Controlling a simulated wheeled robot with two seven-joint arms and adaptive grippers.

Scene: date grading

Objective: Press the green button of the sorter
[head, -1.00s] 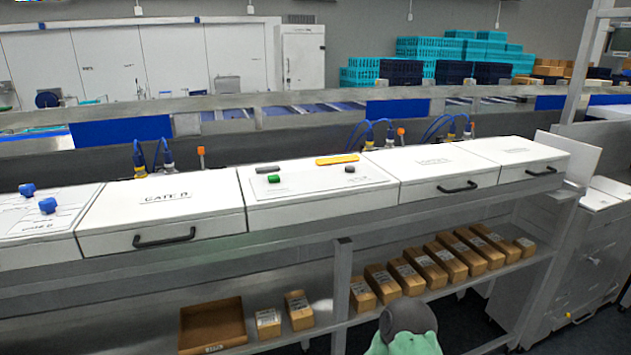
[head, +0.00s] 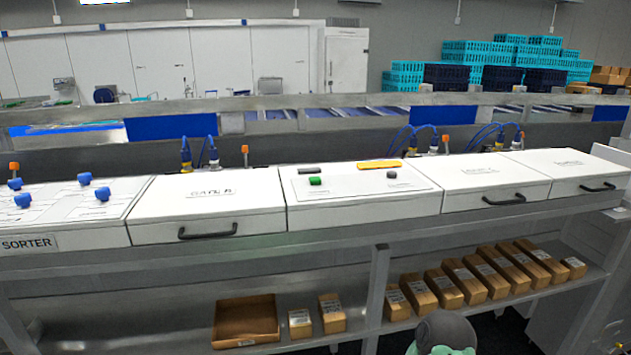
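The sorter is a long white machine with a SORTER label (head: 28,244) at its left end. Its control panel (head: 350,205) is a white box in the middle of the row. A small green button (head: 315,181) stands on the left part of the panel's top, in plain view. A dark grey button (head: 391,175) is to its right. A dark bar (head: 309,170) and a yellow-orange bar (head: 380,164) lie along the panel's back edge. A grey and pale green rounded part shows at the bottom edge; I cannot tell whether it belongs to a gripper. No gripper fingers show.
White lidded boxes with black handles flank the panel, one with a handle (head: 208,231) at left. Blue knobs (head: 84,178) stand on the left-end panel. The lower shelf holds an open brown box (head: 246,318) and several cartons (head: 418,292). Teal crates (head: 470,52) are stacked behind.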

